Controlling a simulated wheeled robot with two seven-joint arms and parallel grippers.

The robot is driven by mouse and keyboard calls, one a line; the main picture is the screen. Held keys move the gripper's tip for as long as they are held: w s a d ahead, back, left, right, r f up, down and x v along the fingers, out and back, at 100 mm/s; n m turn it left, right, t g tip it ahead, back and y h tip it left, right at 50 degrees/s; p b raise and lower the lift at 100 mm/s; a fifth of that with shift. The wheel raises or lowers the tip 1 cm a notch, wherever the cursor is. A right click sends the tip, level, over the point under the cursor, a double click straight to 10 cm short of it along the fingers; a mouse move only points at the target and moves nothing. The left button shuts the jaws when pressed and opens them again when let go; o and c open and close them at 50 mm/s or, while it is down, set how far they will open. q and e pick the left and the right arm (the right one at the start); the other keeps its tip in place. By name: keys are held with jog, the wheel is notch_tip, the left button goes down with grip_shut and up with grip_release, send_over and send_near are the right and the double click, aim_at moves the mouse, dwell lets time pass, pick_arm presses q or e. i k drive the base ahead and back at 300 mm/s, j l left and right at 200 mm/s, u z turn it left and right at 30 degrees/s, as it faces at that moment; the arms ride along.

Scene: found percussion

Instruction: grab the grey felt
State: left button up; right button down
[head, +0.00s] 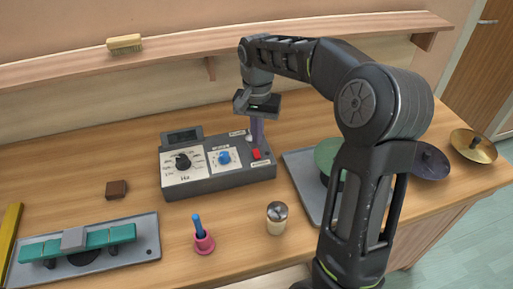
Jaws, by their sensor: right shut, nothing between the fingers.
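A small grey block (73,239), which looks like the grey felt, lies across the middle of a row of teal bars (112,234) on a grey tray (145,252) at the lower left. My right gripper (257,148) points down over the right part of a grey control box (218,184), close to its red button (256,154). It is shut and empty, far to the right of and behind the grey block. I cannot tell whether its tips touch the box. My left gripper is not in view.
A brown block (116,189), a pink holder (204,243) with a blue stick and a metal-topped cup (277,217) stand on the table. My right arm partly hides a green disc (326,155). A brush (124,43) lies on the shelf.

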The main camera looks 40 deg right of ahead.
aim_at(74, 239)
jog(key=k+j, duration=0.8)
jog(key=j, duration=0.1)
